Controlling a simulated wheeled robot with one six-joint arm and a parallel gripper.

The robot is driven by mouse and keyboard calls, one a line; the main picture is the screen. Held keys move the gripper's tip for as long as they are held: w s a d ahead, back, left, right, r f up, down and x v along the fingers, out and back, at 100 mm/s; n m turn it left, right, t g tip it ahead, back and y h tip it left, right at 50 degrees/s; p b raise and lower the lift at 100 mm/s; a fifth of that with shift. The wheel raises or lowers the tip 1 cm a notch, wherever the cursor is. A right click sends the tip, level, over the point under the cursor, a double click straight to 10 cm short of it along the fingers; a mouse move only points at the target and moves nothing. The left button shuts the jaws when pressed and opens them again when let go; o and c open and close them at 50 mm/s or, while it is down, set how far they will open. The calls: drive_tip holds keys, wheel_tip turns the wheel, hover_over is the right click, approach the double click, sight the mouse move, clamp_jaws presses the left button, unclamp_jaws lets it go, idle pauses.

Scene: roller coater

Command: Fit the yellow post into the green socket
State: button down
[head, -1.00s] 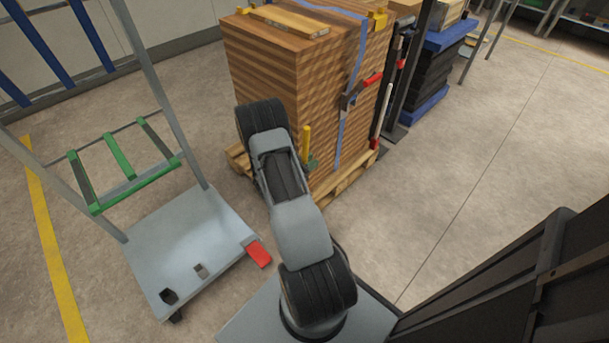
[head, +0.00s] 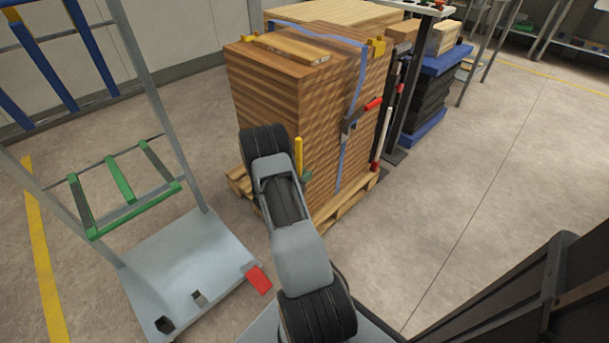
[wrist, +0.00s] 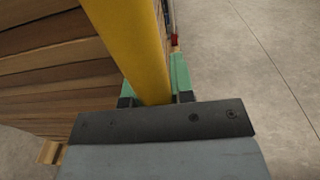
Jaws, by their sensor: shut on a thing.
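The yellow post (head: 298,155) stands nearly upright in the head view, in front of the wooden stack and just right of my arm. In the wrist view the yellow post (wrist: 143,50) runs up from between my green fingers. My gripper (wrist: 155,98) is shut on it. In the head view my arm hides most of the gripper; only a small green part shows at the post's foot. I cannot make out a green socket for certain. The cart deck has a dark square socket (head: 165,325) and a grey one (head: 200,297) near its front edge.
The wooden stack (head: 265,100) on a pallet (head: 345,208) stands close behind the post. The cart (head: 190,255) with green bars (head: 120,178) and a red pedal (head: 257,279) is on the left. Open floor (head: 440,190) lies to the right.

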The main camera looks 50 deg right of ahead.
drive_tip(key=shift+f+b, duration=2.2)
drive_tip(key=shift+f, duration=0.6)
wheel_tip(320, 180, down, 8)
drive_tip(key=b, duration=0.7)
idle(2.3)
drive_tip(key=c, duration=0.9)
unclamp_jaws()
drive_tip(key=a+p, duration=0.4)
drive_tip(key=a, duration=0.9)
drive_tip(key=shift+w+a, duration=0.25)
drive_tip(key=shift+a, duration=0.15)
drive_tip(key=shift+r, duration=0.1)
